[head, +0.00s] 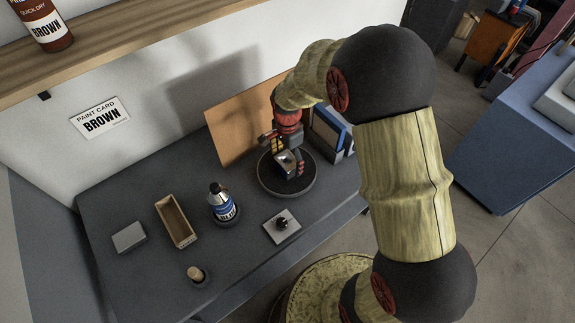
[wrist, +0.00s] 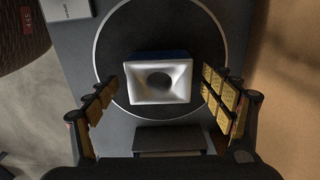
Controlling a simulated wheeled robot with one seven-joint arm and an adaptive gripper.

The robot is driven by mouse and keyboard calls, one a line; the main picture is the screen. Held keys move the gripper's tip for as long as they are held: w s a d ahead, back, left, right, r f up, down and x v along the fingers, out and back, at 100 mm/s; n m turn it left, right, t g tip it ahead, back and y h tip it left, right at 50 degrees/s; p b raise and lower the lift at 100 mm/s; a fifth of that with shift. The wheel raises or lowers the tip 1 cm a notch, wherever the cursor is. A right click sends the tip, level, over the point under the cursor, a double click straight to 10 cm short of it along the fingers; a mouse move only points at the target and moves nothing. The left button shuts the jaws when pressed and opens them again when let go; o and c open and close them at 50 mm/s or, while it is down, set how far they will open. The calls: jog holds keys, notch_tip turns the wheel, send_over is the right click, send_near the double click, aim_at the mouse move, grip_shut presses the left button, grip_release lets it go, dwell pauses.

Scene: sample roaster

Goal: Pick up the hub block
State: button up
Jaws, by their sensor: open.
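The hub block (wrist: 160,97) is a pale, shiny block with a round hole in its top face and a dark blue side. It sits on a round black turntable (wrist: 126,26) with a light rim. In the head view the hub block (head: 287,164) shows partly behind my fingers on the turntable (head: 272,190). My gripper (head: 283,152) is open above the turntable. In the wrist view the yellow-padded fingers of my gripper (wrist: 161,91) stand to the left and right of the block, with a visible gap on each side. Their height against the block is hard to tell.
A tan board (head: 230,125) and upright folders (head: 330,130) stand behind the turntable. On the dark table are a bottle (head: 221,203), a wooden tray (head: 164,205), a grey box (head: 128,237), a small round cup (head: 197,274) and a pale plate (head: 272,232) with a dark knob.

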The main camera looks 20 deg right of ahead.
jog(key=shift+f, duration=0.9)
jog(key=shift+c, duration=0.5)
jog(key=shift+r, duration=0.1)
jog(key=c, duration=1.7)
